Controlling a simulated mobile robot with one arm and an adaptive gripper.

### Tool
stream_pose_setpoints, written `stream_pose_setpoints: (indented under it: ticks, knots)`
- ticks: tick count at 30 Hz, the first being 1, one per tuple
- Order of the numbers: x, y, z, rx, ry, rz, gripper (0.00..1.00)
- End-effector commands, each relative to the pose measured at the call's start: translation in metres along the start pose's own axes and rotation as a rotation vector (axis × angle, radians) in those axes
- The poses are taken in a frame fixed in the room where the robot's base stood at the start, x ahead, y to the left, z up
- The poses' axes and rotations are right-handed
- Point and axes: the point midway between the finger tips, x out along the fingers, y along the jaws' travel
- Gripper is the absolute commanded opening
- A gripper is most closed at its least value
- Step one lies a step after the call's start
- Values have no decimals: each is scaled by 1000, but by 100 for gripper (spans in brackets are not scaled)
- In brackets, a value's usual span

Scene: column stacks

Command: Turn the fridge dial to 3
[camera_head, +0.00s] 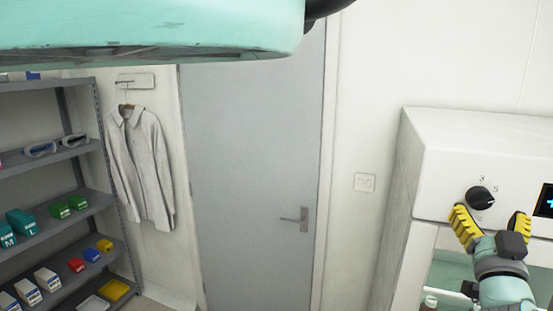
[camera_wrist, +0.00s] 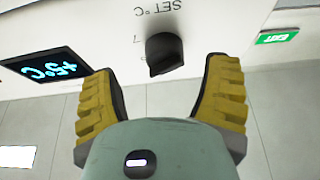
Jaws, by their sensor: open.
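The black fridge dial (camera_head: 480,198) is on the upper front panel of the white fridge (camera_head: 470,150). In the wrist view the dial (camera_wrist: 165,53) appears upside down, below the "SET °C" lettering, with a 7 beside it. I cannot tell which number the dial points at. The display (camera_wrist: 48,70) reads +5°C; its edge (camera_head: 546,201) also shows in the head view. My gripper (camera_head: 492,220) has yellow ribbed fingers spread apart. In the wrist view my gripper (camera_wrist: 162,70) has the dial between and just beyond its fingertips, with no contact visible.
A grey door (camera_head: 250,150) with a handle stands left of the fridge. A light switch (camera_head: 365,182) is on the wall between. Shelves (camera_head: 60,165) with small boxes and a hanging white coat (camera_head: 143,165) are at the left. A green exit sign (camera_wrist: 278,37) shows in the wrist view.

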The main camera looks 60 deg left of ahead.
Motion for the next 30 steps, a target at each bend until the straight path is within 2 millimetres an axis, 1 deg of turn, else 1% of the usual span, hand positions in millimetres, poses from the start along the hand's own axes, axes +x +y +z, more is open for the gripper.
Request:
stream_pose_setpoints:
  ticks: [1,3,6,10,13,22,30]
  knots:
    - [6,-4,-4,7,-10,-6,76]
    - [10,-6,-3,9,-12,-9,76]
    - [14,3,-2,-3,-12,9,76]
    - [20,7,-2,-8,-12,16,76]
    - [25,6,-2,-7,-10,12,76]
    - [31,-3,2,1,-10,-5,76]
    - [32,-5,3,3,-8,-10,76]
